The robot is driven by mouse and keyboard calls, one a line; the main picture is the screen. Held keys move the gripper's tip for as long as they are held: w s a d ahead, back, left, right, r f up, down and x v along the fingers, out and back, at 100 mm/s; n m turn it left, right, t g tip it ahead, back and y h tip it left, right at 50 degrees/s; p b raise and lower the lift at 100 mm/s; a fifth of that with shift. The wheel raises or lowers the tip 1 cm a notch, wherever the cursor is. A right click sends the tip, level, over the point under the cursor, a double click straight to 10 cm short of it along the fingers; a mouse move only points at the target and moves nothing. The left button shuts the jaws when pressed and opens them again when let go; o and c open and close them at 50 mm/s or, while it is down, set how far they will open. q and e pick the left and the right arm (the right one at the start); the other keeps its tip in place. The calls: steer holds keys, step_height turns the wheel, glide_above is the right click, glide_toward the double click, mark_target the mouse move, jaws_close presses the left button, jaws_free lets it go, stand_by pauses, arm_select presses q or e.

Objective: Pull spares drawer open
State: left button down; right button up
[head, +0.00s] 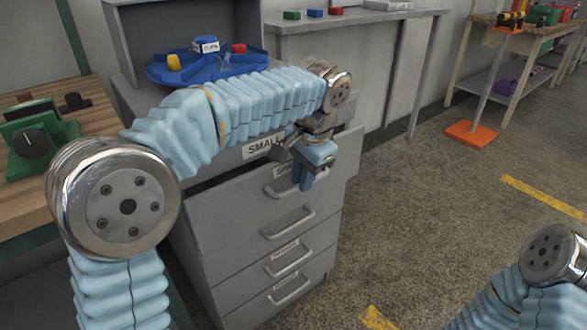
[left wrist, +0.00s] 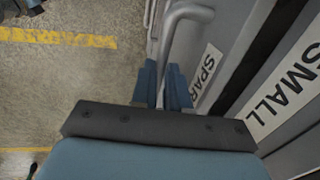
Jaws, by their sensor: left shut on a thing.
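The spares drawer (head: 240,198) is a grey drawer front in the grey cabinet, below the panel labelled SMALL (head: 262,147). A dark gap shows above its front, so it stands a little out from the cabinet. My left gripper (head: 304,181) is at its bar handle (head: 281,187), toward the right end. In the left wrist view, the blue fingers (left wrist: 163,88) are shut on the handle (left wrist: 184,14), beside a partly hidden label reading SPAR (left wrist: 207,66). My right gripper is out of view; only part of that arm shows at lower right.
More closed drawers with bar handles (head: 288,223) lie below. A blue tray (head: 190,75) with small parts stands on the cabinet. A wooden bench (head: 85,140) with a green device (head: 38,135) is at left. Floor (head: 430,220) right of the cabinet is clear.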

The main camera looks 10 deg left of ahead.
arm_select(q)
steer(key=s+d+p, duration=0.2)
steer(key=s+d, duration=0.6)
steer(key=d, duration=0.3)
steer(key=s+d+p, duration=0.2)
steer(key=s+d, duration=0.7)
steer(key=d, duration=0.2)
steer(key=shift+s+d, duration=0.15)
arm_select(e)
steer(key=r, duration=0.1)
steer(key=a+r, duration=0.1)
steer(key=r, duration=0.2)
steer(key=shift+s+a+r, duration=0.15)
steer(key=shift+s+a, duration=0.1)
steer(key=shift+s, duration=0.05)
arm_select(q)
steer(key=c, duration=1.1)
jaws_free()
